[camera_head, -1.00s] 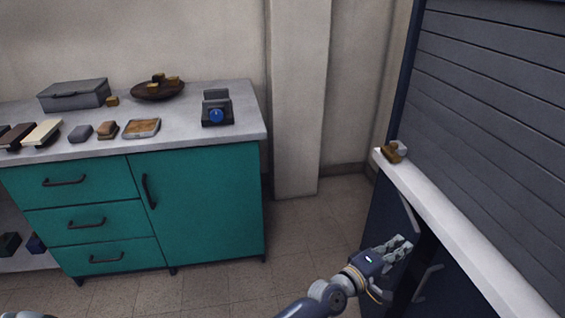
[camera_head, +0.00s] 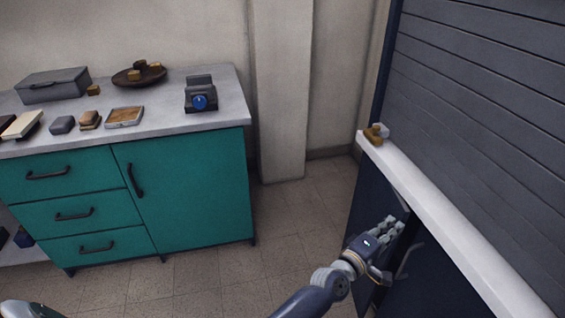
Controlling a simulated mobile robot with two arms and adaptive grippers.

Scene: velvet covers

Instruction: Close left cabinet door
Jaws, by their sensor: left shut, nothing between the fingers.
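The dark blue cabinet under a white top stands at the right. Its left door (camera_head: 369,205) stands partly open, with a dark gap along its edge near the right door's handle (camera_head: 409,259). My left gripper (camera_head: 394,226) is shut and empty, with its fingers at the left door. It covers part of the door, and I cannot tell whether it touches. The lower part of the door is hidden by my arm or cut off by the frame. My right gripper is not in view.
The cabinet's white top (camera_head: 437,212) overhangs the doors, with a small brown and grey object (camera_head: 374,134) at its far end. A teal cabinet (camera_head: 190,190) stands at the left with several items on its counter. Tiled floor (camera_head: 300,219) between them is clear.

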